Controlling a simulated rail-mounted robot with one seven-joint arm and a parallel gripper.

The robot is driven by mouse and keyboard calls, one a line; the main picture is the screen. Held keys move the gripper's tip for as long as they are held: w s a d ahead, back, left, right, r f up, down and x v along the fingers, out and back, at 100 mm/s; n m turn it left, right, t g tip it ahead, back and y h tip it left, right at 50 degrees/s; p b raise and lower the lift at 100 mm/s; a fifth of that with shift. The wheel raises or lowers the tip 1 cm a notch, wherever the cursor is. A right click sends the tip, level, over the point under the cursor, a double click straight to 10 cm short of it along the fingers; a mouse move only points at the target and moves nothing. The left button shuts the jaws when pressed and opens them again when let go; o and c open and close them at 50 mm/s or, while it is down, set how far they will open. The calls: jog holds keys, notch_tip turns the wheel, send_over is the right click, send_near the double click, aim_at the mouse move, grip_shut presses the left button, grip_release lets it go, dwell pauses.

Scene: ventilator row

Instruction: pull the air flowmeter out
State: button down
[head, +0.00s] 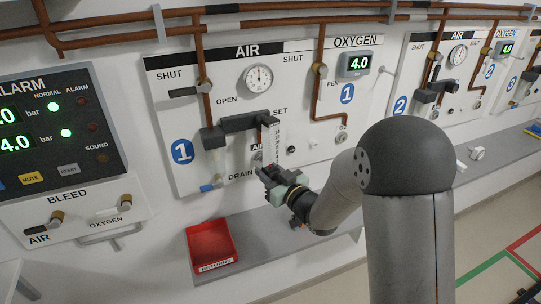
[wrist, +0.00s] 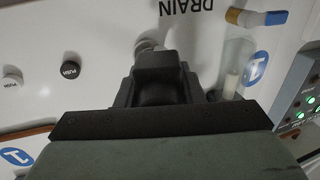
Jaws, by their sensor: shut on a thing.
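The air flowmeter (head: 276,140) is a pale upright tube with a scale, on the first AIR panel below the round gauge and right of the black regulator block. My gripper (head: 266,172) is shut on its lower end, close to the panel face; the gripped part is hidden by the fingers. In the wrist view my dark gripper (wrist: 157,72) fills the middle, with the white panel right behind it. A little of a pale round part (wrist: 148,46) shows past the fingertips. I cannot tell whether the flowmeter is still seated in its outlet.
A red open tray (head: 211,243) stands on the grey shelf (head: 270,235) below the panel. A filter bowl with a blue drain tap (head: 212,186) hangs left of the gripper. Black push knobs (head: 291,150) are to the right. Copper pipes (head: 205,110) run above.

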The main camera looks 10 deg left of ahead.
jog(key=shift+s+d+b, duration=0.55)
jog(key=shift+s+d, duration=0.1)
jog(key=shift+s, duration=0.35)
dwell(0.8)
jog(key=s+d+b, duration=0.2)
jog(key=s+d, duration=0.1)
jog(key=s, duration=0.2)
jog(key=shift+s+d, duration=0.3)
dwell(1.1)
